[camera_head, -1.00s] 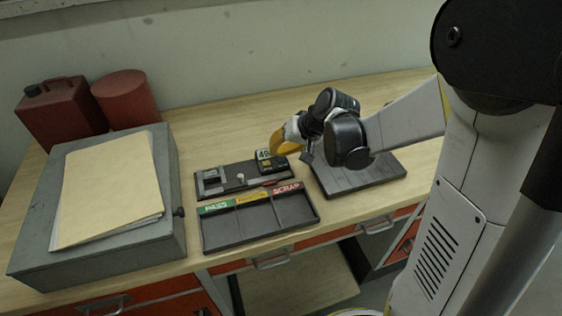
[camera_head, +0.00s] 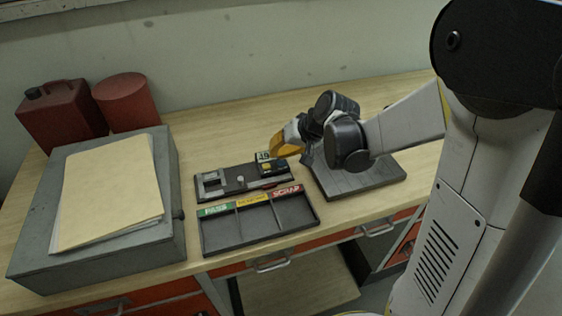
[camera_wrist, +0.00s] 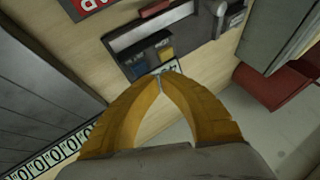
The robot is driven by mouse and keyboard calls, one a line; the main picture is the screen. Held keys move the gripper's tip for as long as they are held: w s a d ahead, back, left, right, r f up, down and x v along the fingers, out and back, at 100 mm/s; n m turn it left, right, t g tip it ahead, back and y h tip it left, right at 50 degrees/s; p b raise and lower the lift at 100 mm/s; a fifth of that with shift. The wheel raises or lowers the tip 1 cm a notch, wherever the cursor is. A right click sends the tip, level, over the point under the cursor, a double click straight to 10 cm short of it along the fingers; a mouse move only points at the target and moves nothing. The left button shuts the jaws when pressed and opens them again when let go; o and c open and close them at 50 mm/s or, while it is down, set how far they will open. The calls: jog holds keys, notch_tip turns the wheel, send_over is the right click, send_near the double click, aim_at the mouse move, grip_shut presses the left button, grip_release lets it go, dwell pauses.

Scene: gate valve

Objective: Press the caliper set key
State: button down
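The caliper station is a dark plate (camera_head: 236,183) on the bench with a grey metal piece at its left. At its right end is a small dark unit with a yellow key (camera_head: 268,168) and a numbered tag behind it. In the wrist view, the unit shows a yellow key (camera_wrist: 167,54) beside a dark blue-grey one; any lettering is unreadable. My gripper (camera_head: 274,152) has yellow fingers and hangs over the back right of the unit. In the wrist view, the fingertips (camera_wrist: 158,77) meet with nothing between them, just short of the unit. Whether they touch it cannot be told.
A three-compartment tray (camera_head: 258,222) with green, yellow and red labels lies in front of the plate. A dark slab (camera_head: 360,182) lies to the right, under my arm. A grey box (camera_head: 120,250) with folders stands left. Red containers (camera_head: 62,115) stand behind it.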

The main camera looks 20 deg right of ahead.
aim_at(277, 161)
jog(key=shift+f, duration=0.1)
jog(key=shift+f+b, duration=0.3)
jog(key=shift+b, duration=0.1)
jog(key=shift+f+b, duration=0.45)
jog(key=shift+f, duration=0.05)
dwell(0.7)
jog(key=shift+r, duration=0.15)
jog(key=shift+r+p, duration=0.7)
jog(key=shift+r, duration=0.1)
notch_tip(277, 161, up, 5)
jog(key=p, duration=0.4)
dwell(0.8)
